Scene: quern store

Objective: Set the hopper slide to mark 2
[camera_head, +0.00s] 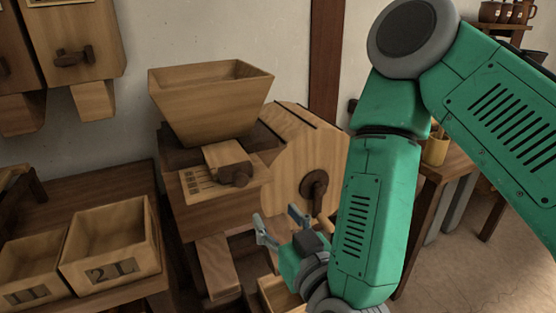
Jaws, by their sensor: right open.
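The hopper (208,107) is a wooden funnel box on top of the quern, left of centre. Below it the hopper slide (226,154) is a pale wooden block with a dark knob (236,175) at its front. A pale plate with dark marks (199,183) lies beside the slide on the left. The marks are too small to read, so I cannot tell at which one the slide stands. My right gripper (276,215) is open and empty, below and to the right of the knob, apart from it. My left gripper is out of view.
A wooden housing with a dark crank (314,186) stands right of the slide, close to my gripper. Two open boxes, one marked 1L (25,293) and one marked 2L (112,271), stand at the left. A wooden bin (279,296) is partly hidden below my gripper.

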